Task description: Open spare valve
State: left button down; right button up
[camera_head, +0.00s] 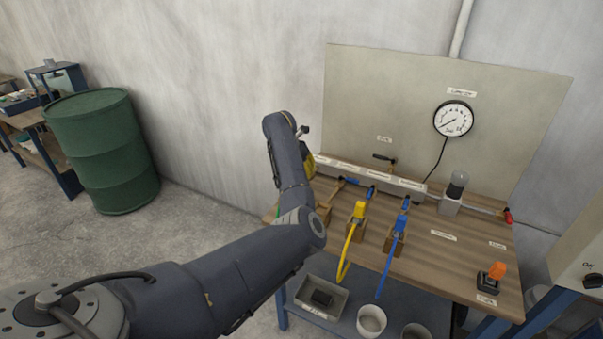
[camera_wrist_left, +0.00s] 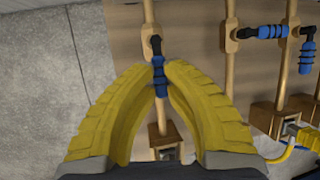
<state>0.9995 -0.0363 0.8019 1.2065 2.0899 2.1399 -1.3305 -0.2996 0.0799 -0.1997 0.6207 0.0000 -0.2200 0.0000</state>
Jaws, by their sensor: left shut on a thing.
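My left gripper (camera_wrist_left: 160,68) has its two yellow fingers closed at the tips around the blue handle (camera_wrist_left: 160,85) of the leftmost valve. This handle points along its brass pipe (camera_wrist_left: 162,130), towards the wrist camera. In the head view only a yellow part of my left gripper (camera_head: 309,166) shows past the arm, and the held handle is hidden. To its right, a second blue valve handle (camera_wrist_left: 272,31) lies across its pipe. A third blue handle (camera_wrist_left: 306,58) lies along its pipe. I cannot read which label says spare. My right gripper is not in view.
Yellow hose (camera_head: 346,252) and blue hose (camera_head: 386,268) hang from the wooden bench (camera_head: 450,262). A pressure gauge (camera_head: 453,119) is on the back panel (camera_head: 360,90). An orange switch (camera_head: 497,270) stands at the bench's right. A green drum (camera_head: 100,150) stands left.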

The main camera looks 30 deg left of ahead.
pick_arm(q)
jog(key=shift+s+f, duration=0.15)
jog(key=shift+f, duration=0.15)
jog(key=c, duration=1.7)
grip_release()
jog(key=o, duration=0.3)
jog(key=shift+r, duration=0.15)
jog(key=shift+r, duration=0.1)
jog(key=shift+v, duration=5.9)
jog(key=shift+a, duration=0.15)
